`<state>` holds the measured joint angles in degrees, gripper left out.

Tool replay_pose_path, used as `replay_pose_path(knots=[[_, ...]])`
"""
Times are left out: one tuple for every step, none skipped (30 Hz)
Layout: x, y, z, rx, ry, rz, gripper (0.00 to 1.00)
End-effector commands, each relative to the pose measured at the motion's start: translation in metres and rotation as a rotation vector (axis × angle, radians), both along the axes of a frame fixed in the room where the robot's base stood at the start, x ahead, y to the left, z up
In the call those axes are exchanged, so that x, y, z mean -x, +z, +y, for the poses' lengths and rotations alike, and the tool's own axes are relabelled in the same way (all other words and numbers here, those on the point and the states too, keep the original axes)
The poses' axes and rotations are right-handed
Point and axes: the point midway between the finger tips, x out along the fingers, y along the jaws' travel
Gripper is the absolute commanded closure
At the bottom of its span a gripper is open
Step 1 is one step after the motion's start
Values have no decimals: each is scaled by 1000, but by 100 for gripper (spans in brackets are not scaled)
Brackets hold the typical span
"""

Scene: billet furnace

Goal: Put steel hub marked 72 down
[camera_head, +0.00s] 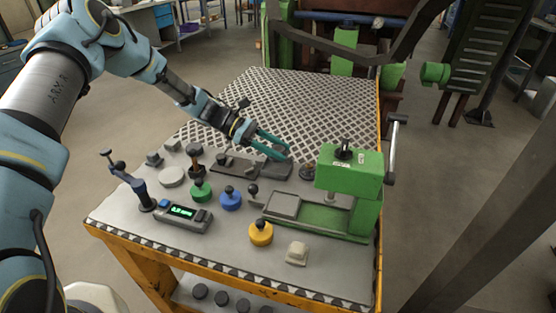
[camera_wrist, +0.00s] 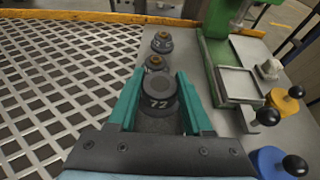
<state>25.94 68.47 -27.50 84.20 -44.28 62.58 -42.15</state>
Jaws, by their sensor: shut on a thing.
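The steel hub marked 72 (camera_wrist: 158,92) is a dark round piece with white digits. In the wrist view it stands upright between the teal fingers of my gripper (camera_wrist: 158,98), which is shut on it. In the head view my gripper (camera_head: 272,148) is low over the table, near the dark flat plate (camera_head: 235,163), and its fingers mostly hide the hub. I cannot tell whether the hub touches the surface below.
A green press (camera_head: 350,175) stands to the right of my gripper. Blue (camera_head: 231,200), green (camera_head: 201,192) and yellow (camera_head: 261,233) knobbed pieces stand in front. The mesh area (camera_head: 310,105) behind is clear.

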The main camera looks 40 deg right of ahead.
Motion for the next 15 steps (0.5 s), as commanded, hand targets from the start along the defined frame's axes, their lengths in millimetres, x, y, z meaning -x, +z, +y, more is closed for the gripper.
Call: replay_pose_path(knots=[[0,-2,-1,1,0,2,100],[0,-5,0,1,0,2,100],[0,-9,0,1,0,2,100],[0,-14,0,1,0,2,100],[0,-18,0,1,-1,2,100],[1,-24,0,1,-1,3,100],[1,-28,-1,1,-1,3,100],[0,-32,-1,2,0,3,100],[1,-37,-1,1,-1,3,100],[1,-39,-1,2,0,2,100],[0,-41,-1,3,-1,1,100],[0,-43,-1,3,-1,0,100],[0,-43,-1,3,-1,0,100],[0,-44,-1,3,-1,-1,100],[0,-44,-1,3,-1,-1,100]])
